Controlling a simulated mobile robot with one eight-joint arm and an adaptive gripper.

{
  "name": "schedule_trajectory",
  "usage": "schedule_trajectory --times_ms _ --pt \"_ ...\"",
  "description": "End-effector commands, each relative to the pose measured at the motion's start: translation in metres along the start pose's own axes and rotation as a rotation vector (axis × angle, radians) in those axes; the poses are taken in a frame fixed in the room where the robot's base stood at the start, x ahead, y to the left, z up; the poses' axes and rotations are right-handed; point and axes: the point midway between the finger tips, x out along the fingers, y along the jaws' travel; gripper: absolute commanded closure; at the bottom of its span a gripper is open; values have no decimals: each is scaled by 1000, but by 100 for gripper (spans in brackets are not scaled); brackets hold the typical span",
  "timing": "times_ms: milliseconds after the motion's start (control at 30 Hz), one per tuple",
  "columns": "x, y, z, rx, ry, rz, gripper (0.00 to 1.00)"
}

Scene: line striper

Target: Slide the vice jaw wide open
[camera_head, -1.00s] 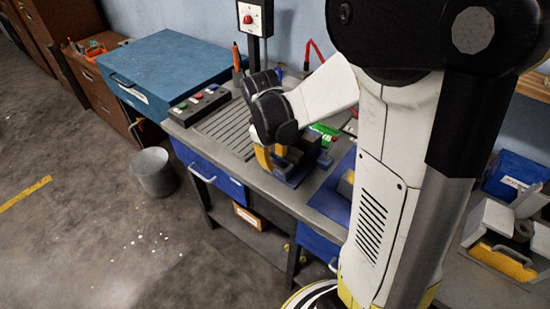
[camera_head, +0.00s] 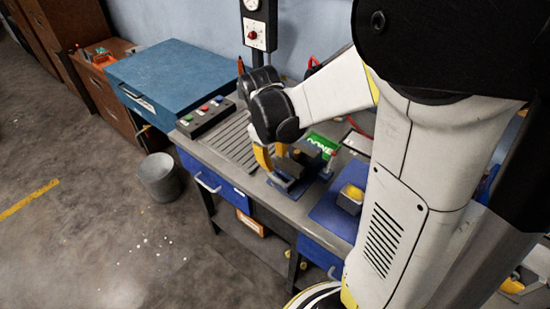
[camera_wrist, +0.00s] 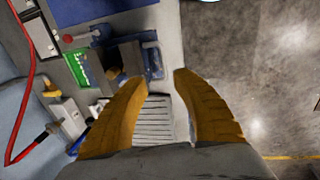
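The vice (camera_head: 300,163) is a dark grey block on a blue base on the workbench. In the wrist view the vice (camera_wrist: 125,58) sits ahead of my gripper, left of centre, with a blue end piece (camera_wrist: 153,63). My gripper (camera_head: 272,154) is over the bench at the vice's left side in the head view. Its two yellow fingers stand apart in the wrist view (camera_wrist: 163,77), with nothing seen between them but the ribbed grey plate below. I cannot tell whether a finger touches the vice. The jaw's gap is not clear.
A control box with coloured buttons (camera_head: 205,117) and a ribbed plate (camera_head: 232,138) lie left of the vice. A green "DONE" sign (camera_head: 322,142) stands behind it. A blue mat (camera_head: 333,215) bears a yellow-topped block (camera_head: 350,199). A bin (camera_head: 160,177) stands on the floor.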

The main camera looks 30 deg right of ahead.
Motion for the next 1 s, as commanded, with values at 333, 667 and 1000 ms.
schedule_trajectory --times_ms 333,667,1000 --pt "-28 0 0 0 0 0 68" --pt "-27 0 0 0 0 0 68" --pt "-39 0 0 0 0 0 68"
